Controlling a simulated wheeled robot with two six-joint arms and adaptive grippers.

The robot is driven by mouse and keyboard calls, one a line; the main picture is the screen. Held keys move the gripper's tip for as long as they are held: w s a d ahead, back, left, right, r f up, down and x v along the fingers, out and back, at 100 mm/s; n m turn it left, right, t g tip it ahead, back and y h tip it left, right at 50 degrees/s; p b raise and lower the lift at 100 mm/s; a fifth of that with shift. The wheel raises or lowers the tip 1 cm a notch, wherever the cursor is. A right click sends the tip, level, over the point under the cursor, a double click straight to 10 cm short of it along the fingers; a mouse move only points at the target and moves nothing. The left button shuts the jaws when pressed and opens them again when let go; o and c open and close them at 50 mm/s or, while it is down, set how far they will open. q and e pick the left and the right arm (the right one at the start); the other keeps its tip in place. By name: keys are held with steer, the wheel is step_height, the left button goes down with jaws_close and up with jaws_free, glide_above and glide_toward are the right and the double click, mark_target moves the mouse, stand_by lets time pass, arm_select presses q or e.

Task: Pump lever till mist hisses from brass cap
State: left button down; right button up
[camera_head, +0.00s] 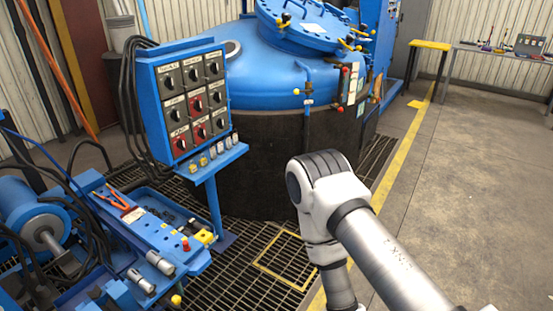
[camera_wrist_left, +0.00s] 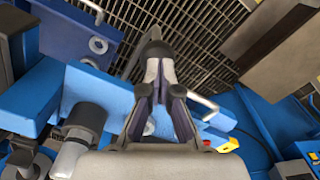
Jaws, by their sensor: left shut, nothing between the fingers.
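My left gripper (camera_wrist_left: 153,42) is shut and empty in the left wrist view, its fingertips over a dark floor grate, with blue machinery below and around it. A thin grey rod (camera_wrist_left: 131,62) shows just left of the fingertips; I cannot tell whether it is the lever or whether they touch. A bent grey bar (camera_wrist_left: 207,106) shows to the right. In the head view, a blue pump-like bench (camera_head: 150,221) with silver cylinders (camera_head: 141,281) stands at lower left. I cannot make out a brass cap or any mist. My right gripper is not in view; only its arm shows.
A blue switch panel (camera_head: 186,100) stands over the bench. Behind is a large furnace (camera_head: 262,75) with a blue lid (camera_head: 305,22). Red-handled pliers (camera_head: 112,200) lie on the bench. Open concrete floor (camera_head: 470,170) lies to the right, past a yellow line.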

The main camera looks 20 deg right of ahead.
arm_select(q)
step_height(320, 180, down, 7)
steer(key=s+b, duration=0.1)
steer(key=b, duration=0.2)
steer(key=shift+s+d, duration=0.15)
steer(key=shift+d, duration=0.25)
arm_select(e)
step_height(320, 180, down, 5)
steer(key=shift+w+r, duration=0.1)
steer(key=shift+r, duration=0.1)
